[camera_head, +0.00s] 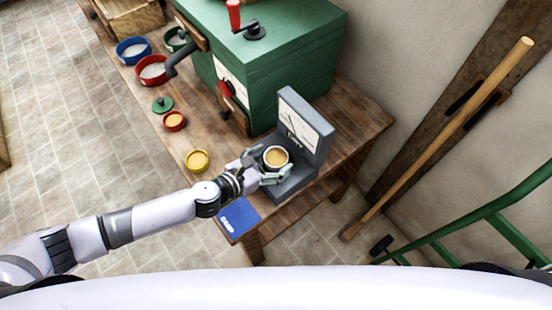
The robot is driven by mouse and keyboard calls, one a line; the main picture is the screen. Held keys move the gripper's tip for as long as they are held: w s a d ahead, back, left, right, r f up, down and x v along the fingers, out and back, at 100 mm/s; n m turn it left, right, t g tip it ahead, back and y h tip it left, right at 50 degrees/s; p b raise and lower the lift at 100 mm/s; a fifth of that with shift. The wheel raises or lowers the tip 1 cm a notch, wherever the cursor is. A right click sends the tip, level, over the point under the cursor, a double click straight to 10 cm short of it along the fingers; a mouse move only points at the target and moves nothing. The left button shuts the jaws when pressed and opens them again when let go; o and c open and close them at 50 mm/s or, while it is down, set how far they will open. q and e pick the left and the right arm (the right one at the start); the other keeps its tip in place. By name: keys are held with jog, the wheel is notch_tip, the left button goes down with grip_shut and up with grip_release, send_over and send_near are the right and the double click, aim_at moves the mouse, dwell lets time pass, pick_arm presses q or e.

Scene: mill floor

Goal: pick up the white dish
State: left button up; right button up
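The white dish (268,163), with tan contents, is at the grey scale (299,177) near the table's front right end. My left gripper (273,162) reaches in from the left, with its fingers on either side of the dish, at or very close to its wall. I cannot tell whether the fingers press on it or whether the dish rests on the scale or is just above it. The dish looks upright. My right gripper is not in view.
The wooden table (345,135) also holds a green machine (285,70), a yellow dish (197,161), a small red dish (174,121), larger red (153,70) and blue (133,50) bowls, and a blue card (238,216). The scale's upright dial (301,128) stands close behind the dish.

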pick_arm(q)
jog(key=c, duration=1.2)
